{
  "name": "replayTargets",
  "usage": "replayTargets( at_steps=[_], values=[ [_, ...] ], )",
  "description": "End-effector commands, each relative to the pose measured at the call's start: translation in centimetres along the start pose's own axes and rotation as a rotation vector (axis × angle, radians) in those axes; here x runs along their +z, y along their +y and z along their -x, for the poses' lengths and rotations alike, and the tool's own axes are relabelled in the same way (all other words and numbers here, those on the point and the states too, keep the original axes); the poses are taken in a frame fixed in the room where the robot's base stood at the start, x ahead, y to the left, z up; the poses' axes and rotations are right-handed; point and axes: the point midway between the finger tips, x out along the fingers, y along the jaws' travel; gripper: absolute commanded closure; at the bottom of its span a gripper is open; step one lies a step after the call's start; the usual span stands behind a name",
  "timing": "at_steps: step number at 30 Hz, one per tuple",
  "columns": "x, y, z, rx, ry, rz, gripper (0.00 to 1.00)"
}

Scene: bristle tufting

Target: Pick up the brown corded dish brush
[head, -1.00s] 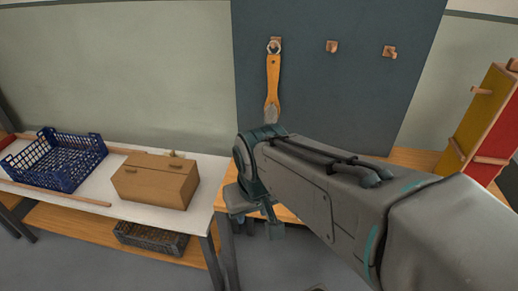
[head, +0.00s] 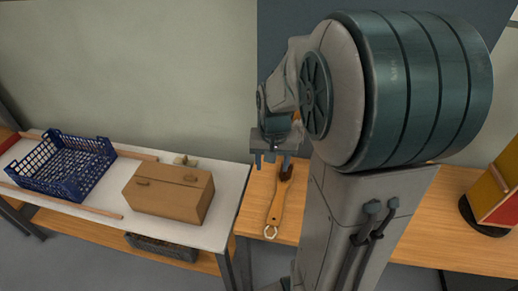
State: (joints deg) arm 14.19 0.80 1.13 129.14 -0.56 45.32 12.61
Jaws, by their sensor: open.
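A brush (head: 276,208) with an orange-brown wooden handle lies on the wooden bench. Its dark head points away from me, and a pale loop shows at its near end. My gripper (head: 272,161) is open, with its fingers pointing down. In the picture it is just above and left of the brush head, which it may partly cover. I cannot tell the height between them. The board (head: 400,14) at the back is mostly hidden by my arm, so the brush seen hanging there earlier cannot be made out clearly.
On the white table (head: 225,205) at left stand a cardboard box (head: 168,195) and a blue crate (head: 65,165). A dark crate (head: 160,247) sits on the shelf below. A red and yellow stand (head: 495,190) is at the right of the wooden bench (head: 400,240).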

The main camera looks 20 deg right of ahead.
Motion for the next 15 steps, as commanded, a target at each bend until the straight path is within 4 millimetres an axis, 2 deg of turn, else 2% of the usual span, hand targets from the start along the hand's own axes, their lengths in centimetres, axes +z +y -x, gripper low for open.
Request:
replayTargets(
  at_steps=[3, 6, 10, 15],
  values=[
    [-2.6, 1.6, -1.3, 0.011, -0.041, -0.097, 0.48],
    [-4.0, 2.6, -2.6, 0.015, -0.062, -0.154, 0.48],
    [-5.0, 3.4, -3.7, 0.019, -0.076, -0.198, 0.48],
    [-5.1, 3.7, -5.4, 0.020, -0.085, -0.216, 0.48]
  ],
)
